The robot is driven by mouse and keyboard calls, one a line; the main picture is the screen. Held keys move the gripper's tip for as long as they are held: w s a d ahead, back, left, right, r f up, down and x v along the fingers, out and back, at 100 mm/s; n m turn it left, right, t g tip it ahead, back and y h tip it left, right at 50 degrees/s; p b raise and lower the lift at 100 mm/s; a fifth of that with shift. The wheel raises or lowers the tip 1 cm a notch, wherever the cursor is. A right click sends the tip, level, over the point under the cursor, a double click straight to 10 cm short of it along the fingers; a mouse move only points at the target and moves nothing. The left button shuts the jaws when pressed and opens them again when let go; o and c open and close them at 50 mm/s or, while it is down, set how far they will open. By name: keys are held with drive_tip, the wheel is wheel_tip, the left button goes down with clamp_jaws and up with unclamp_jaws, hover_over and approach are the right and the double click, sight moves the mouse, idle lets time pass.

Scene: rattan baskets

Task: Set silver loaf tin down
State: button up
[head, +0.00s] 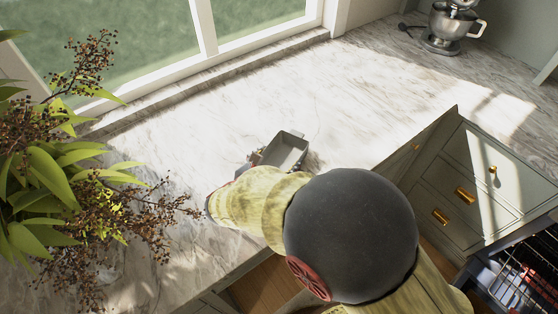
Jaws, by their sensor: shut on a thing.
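The silver loaf tin (285,151) is a small grey rectangular pan with its open top facing up. It is near the middle of the head view, over the marble countertop (245,115). My gripper (256,158) is at the tin's left end, shut on it, and mostly hidden behind my yellowish arm. I cannot tell whether the tin touches the counter or is held a little above it.
A leafy plant with dark berries (50,180) fills the left side. A stand mixer (449,25) stands at the back right. The counter around the tin is clear. A window (150,45) runs along the back; green drawers (470,180) and an open rack (525,280) are at right.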

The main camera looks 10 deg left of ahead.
idle(0.3)
drive_tip(key=o, duration=1.3)
drive_tip(key=shift+f, duration=0.15)
drive_tip(key=shift+c, duration=0.2)
drive_tip(key=shift+o, duration=0.3)
drive_tip(key=shift+s+a+r, duration=0.1)
drive_tip(key=shift+s+r, duration=0.1)
drive_tip(key=shift+r, duration=0.1)
drive_tip(key=p+v, duration=0.3)
drive_tip(key=v, duration=0.8)
drive_tip(key=shift+s+r, duration=0.1)
drive_tip(key=shift+s, duration=0.2)
